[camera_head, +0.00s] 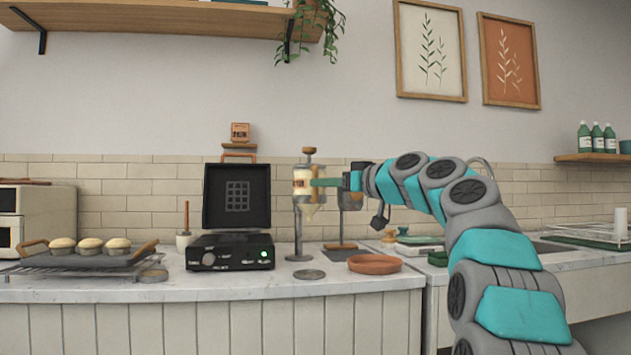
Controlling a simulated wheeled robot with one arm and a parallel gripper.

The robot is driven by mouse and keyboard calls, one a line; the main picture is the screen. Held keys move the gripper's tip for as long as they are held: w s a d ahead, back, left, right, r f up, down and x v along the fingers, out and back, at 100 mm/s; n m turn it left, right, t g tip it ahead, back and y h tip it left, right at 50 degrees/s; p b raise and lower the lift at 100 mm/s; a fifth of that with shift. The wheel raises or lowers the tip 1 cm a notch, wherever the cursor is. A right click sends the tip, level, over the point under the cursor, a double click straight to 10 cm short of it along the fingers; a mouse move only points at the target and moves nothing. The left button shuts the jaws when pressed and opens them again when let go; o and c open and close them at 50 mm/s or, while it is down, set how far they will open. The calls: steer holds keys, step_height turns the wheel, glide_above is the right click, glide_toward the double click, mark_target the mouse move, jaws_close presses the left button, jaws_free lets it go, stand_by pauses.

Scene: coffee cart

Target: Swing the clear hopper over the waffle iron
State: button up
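The waffle iron (230,254) stands on the counter, its black lid (236,205) raised upright and a green light lit on its front. The clear hopper (303,187), with pale contents and a tapered lower end, hangs on a stand to the right of the waffle iron. It is not above the iron. My gripper (322,182) comes in from the right, with a teal finger at the hopper's right side. I cannot tell whether it touches or grips the hopper, and the other finger is not clearly visible.
A terracotta dish (374,265) and a grey disc (309,274) lie on the counter near the stand. A tray of muffins (85,258) sits on a rack at left. A brush in a white holder (185,236) stands left of the iron.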

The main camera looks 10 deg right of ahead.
mark_target(316, 194)
steer(key=x, duration=0.3)
steer(key=shift+w+a+p, duration=0.15)
steer(key=shift+w+p, duration=0.05)
steer(key=shift+p, duration=0.2)
jaws_close()
stand_by(1.1)
